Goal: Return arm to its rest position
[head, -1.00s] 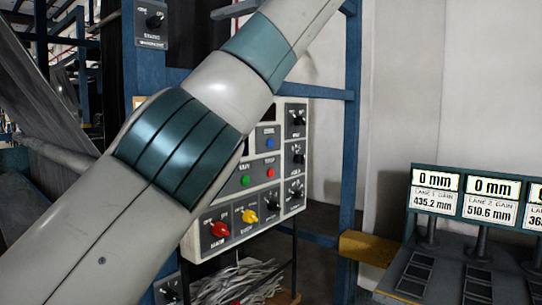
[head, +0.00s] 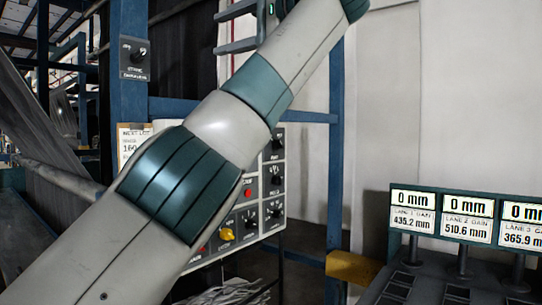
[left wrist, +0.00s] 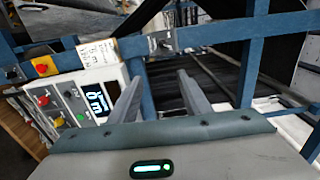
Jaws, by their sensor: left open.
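My left arm (head: 230,128) crosses the head view diagonally from lower left to the top edge. The end of the arm is mostly cut off at the top, where a dark part with a small green light shows. In the left wrist view my left gripper (left wrist: 160,77) has its two grey fingers spread apart with nothing between them. Beyond the fingers are blue frame bars and dark machinery. My right gripper is in neither view.
A control panel (head: 273,205) with knobs and buttons stands behind my arm, partly hidden; it also shows in the left wrist view (left wrist: 48,122). Blue posts (head: 335,170) frame it. Lane displays (head: 465,218) stand at right. Grey sheet material (head: 40,120) hangs at left.

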